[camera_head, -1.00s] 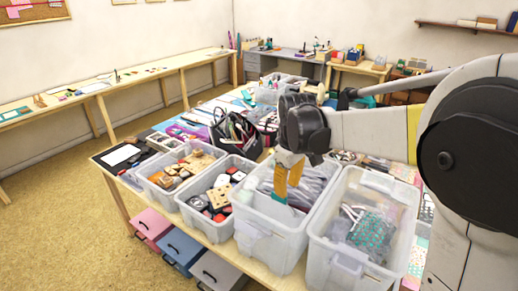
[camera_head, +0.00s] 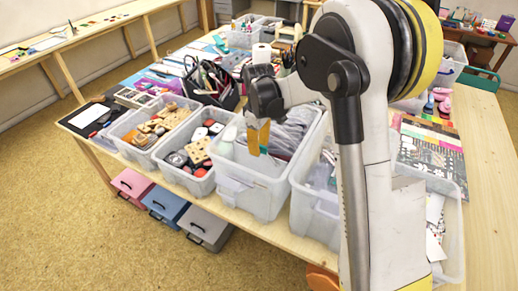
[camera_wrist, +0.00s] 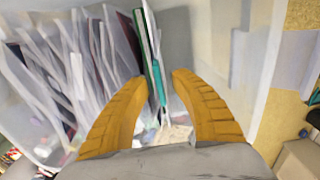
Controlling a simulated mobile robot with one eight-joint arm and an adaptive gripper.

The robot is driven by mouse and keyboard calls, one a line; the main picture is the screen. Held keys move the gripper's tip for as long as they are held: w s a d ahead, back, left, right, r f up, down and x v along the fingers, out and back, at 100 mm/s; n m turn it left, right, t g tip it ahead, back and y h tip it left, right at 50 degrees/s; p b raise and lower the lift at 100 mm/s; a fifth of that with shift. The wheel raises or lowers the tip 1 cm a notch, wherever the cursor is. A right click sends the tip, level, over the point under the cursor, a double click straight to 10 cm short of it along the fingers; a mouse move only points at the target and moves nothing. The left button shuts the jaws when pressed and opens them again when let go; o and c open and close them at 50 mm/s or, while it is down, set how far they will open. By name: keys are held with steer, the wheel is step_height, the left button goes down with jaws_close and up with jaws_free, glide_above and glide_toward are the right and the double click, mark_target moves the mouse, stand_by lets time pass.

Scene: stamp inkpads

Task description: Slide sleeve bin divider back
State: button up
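The sleeve bin (camera_head: 262,199) is a clear plastic bin on the table, under my gripper (camera_head: 258,140). Grey-white sleeves (camera_head: 292,132) stand packed in its back part; the wrist view shows them (camera_wrist: 65,75) at left. A thin upright green-teal panel (camera_wrist: 155,62), which looks like the divider, stands at the edge of the sleeves. My yellow fingers (camera_wrist: 159,78) are open inside the bin, with the panel between the tips, closer to the left one. Whether a finger touches it is unclear. Open space lies right of the panel, up to the bin wall. The panel's lower part is hidden.
A bin of red and black inkpads (camera_head: 198,180) and a bin of wooden stamps (camera_head: 130,150) stand to the left. Another clear bin (camera_head: 312,210) stands close on the right, partly behind my arm. A black caddy (camera_head: 222,97) stands behind.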

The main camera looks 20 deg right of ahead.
steer(key=shift+f, duration=0.2)
steer(key=shift+c, duration=0.4)
jaws_close()
steer(key=s+a, duration=0.4)
steer(key=shift+s+a, duration=0.35)
steer(key=shift+o, duration=0.4)
jaws_free()
steer(key=shift+w, duration=0.1)
steer(key=shift+r, duration=0.1)
